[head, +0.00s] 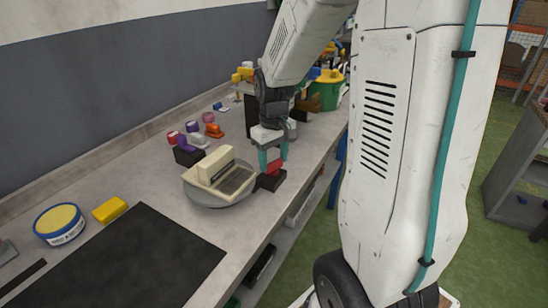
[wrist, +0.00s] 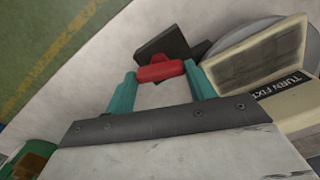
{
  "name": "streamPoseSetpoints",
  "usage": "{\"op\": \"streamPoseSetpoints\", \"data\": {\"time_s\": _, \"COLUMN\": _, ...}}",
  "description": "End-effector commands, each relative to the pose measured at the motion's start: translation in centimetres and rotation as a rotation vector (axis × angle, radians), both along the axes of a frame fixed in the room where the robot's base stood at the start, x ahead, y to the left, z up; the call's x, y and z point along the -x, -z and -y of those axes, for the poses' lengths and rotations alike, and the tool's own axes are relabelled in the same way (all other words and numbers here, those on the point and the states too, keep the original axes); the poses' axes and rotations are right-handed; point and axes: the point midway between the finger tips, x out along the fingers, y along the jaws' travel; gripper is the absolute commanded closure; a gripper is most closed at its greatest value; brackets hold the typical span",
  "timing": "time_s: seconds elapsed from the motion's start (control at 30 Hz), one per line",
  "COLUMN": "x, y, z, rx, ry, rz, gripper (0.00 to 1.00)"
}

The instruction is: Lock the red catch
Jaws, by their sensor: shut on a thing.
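The red catch (head: 274,167) sits on a black block (head: 270,182) at the right edge of the round grey turntable (head: 208,200). In the wrist view the red catch (wrist: 160,72) lies between the teal fingertips of my gripper (wrist: 160,78), with the black block (wrist: 165,46) behind it. My gripper (head: 273,160) points down and is shut on the red catch. A cream fixture (head: 213,166) with a dark ribbed panel stands on the turntable, just left of the gripper. In the wrist view the fixture (wrist: 290,55) carries a label reading "TURN FIXT", partly cut off.
A black mat (head: 130,262), a yellow block (head: 109,209) and a yellow-topped round tin (head: 59,223) lie at the left of the bench. Several small coloured items stand behind the turntable, near a purple one (head: 193,139). A green bin (head: 326,92) stands farther back.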

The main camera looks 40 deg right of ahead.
Motion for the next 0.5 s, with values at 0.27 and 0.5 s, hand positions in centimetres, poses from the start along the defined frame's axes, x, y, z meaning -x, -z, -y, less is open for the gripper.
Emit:
{"op": "streamPoseSetpoints", "data": {"time_s": 0.27, "x": -0.06, "y": -0.07, "z": 0.02, "rx": 0.001, "ry": 0.262, "rz": 0.002, "gripper": 0.68}}
{"op": "streamPoseSetpoints", "data": {"time_s": 0.5, "x": -0.07, "y": -0.08, "z": 0.02, "rx": 0.0, "ry": 0.49, "rz": 0.002, "gripper": 0.68}}
